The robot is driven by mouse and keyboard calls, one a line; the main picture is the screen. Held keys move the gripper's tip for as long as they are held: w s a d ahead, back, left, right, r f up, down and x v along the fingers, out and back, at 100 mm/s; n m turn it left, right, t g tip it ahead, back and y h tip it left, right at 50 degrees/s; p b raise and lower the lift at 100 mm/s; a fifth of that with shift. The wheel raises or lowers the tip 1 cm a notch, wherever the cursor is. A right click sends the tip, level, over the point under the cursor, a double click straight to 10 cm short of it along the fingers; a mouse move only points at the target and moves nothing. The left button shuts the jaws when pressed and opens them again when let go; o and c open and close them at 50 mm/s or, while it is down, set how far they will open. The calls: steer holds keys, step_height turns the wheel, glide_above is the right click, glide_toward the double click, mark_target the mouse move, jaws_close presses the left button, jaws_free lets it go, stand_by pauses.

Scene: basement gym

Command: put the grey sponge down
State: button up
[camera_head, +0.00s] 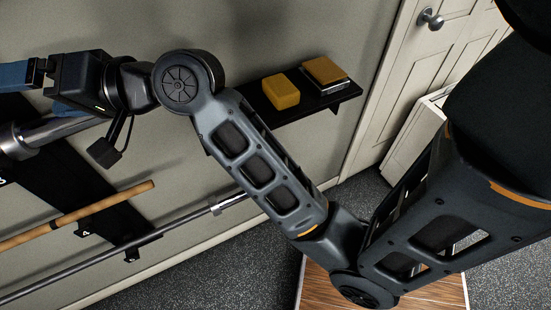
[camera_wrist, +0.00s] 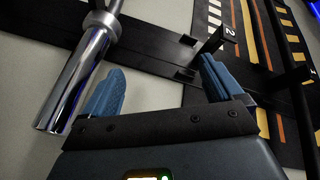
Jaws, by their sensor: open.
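I see no grey sponge in either view. My gripper shows at the left edge of the head view (camera_head: 22,74), partly cut off, with blue fingers. In the wrist view my gripper (camera_wrist: 158,85) has its two blue fingers spread wide apart, with nothing held between them. A yellow sponge-like block (camera_head: 281,91) lies on the black wall shelf (camera_head: 300,106). A second yellow-brown block (camera_head: 325,70) lies beside it on a silver dish (camera_head: 333,84).
A thick metal bar end (camera_head: 60,127) is close below my gripper, and it also shows in the wrist view (camera_wrist: 75,80). A black wall rack (camera_head: 85,190) holds a wooden-coloured pole (camera_head: 90,212) and a long metal bar (camera_head: 130,237). A door (camera_head: 400,80) stands right of the shelf.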

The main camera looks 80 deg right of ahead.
steer(key=s+a+f+g+h, duration=0.1)
steer(key=s+a+f+h, duration=0.2)
steer(key=s+f, duration=0.5)
steer(key=s+a+f+h, duration=0.25)
steer(key=s+f, duration=0.35)
steer(key=s, duration=0.5)
steer(key=s+d+n+g+y, duration=0.1)
steer(key=s+d+n, duration=0.1)
steer(key=s+n, duration=0.7)
steer(key=s, duration=0.8)
steer(key=shift+s+d+f+n, duration=0.15)
steer(key=shift+d+n, duration=0.2)
steer(key=shift+n, duration=0.05)
steer(key=shift+y, duration=0.25)
